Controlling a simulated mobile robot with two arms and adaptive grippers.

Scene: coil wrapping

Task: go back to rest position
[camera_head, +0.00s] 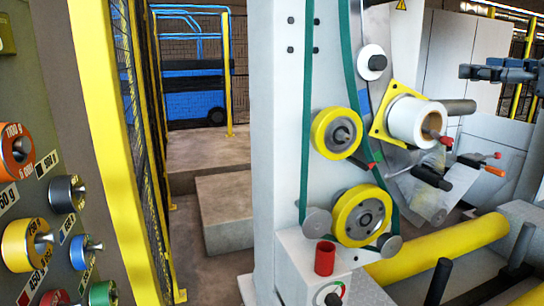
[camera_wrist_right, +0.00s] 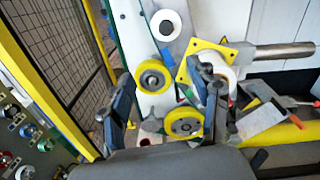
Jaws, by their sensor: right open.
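In the wrist view the right finger overlaps part of the white roll; I cannot tell the distance. My left gripper is not in view.
A panel with coloured knobs (camera_head: 28,245) stands at the left, beside a yellow-framed mesh fence (camera_head: 112,150). A red cylinder (camera_head: 325,258) sits on the machine's front box. Open floor shows behind the fence.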

